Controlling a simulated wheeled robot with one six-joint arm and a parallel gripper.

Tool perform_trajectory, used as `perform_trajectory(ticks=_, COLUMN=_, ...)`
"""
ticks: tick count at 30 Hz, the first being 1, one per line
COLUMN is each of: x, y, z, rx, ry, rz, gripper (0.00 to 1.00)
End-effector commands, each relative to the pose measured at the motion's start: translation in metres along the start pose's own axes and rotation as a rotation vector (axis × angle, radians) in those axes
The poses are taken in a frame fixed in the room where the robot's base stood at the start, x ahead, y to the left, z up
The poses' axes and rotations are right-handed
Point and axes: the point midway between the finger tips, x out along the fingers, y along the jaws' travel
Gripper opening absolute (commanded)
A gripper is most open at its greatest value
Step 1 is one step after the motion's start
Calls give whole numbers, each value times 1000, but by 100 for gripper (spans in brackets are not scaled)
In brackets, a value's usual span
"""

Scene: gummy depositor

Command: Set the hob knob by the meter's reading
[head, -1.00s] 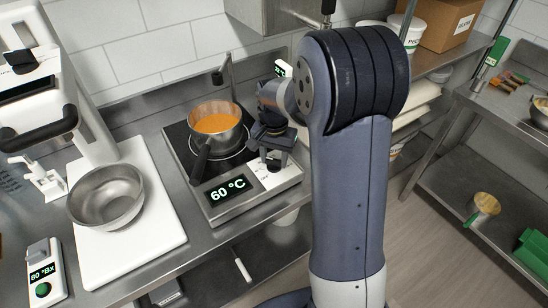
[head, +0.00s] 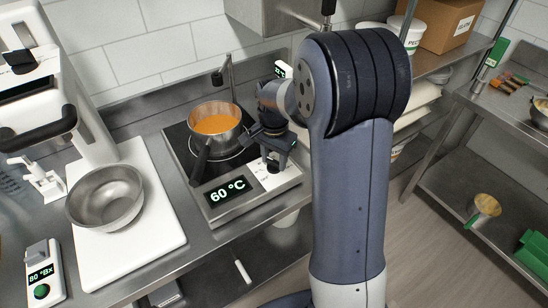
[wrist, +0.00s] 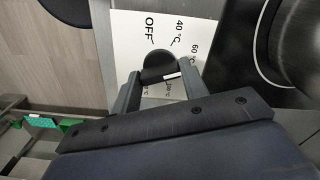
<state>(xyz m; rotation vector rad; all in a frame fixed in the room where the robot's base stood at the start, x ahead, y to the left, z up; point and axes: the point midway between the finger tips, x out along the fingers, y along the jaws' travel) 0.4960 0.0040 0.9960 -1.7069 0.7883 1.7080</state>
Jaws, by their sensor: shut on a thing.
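The hob (head: 247,203) has a black top and a display (head: 229,190) reading 60 °C. Its black knob (wrist: 157,62) sits on a white dial plate (wrist: 128,30) marked OFF, 40 °C and 60 °C; further marks are partly hidden by my fingers. A white line shows on the knob's near right side in the wrist view. My gripper (wrist: 160,82) is shut on the knob, one finger on each side; it also shows in the head view (head: 273,158). The handheld meter (head: 41,272) at the lower left reads 80 °Bx.
A steel pan (head: 214,111) of orange liquid stands on the hob, its dark handle toward the front. A steel bowl (head: 105,197) rests on a white board (head: 150,235) to the left. A thin stand (head: 230,75) rises behind the pan. A small display (head: 284,70) is partly hidden by my arm.

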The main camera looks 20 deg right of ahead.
Motion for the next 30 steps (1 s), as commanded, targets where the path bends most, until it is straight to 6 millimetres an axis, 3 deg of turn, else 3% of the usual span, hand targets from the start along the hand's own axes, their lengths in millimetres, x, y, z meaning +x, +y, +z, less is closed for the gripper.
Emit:
perform_trajectory(ticks=2, x=-1, y=0, z=0, rx=-1, ry=2, rz=-2, gripper=19)
perform_trajectory(ticks=3, x=-1, y=0, z=0, rx=-1, ry=2, rz=-2, gripper=45)
perform_trajectory(ticks=10, x=0, y=0, z=0, rx=-1, ry=1, rz=-1, gripper=64)
perform_trajectory(ticks=20, x=-6, y=0, z=0, rx=-1, ry=1, rz=-2, gripper=64)
perform_trajectory(ticks=30, x=-69, y=-1, z=-1, rx=-1, ry=4, rz=-5, gripper=64)
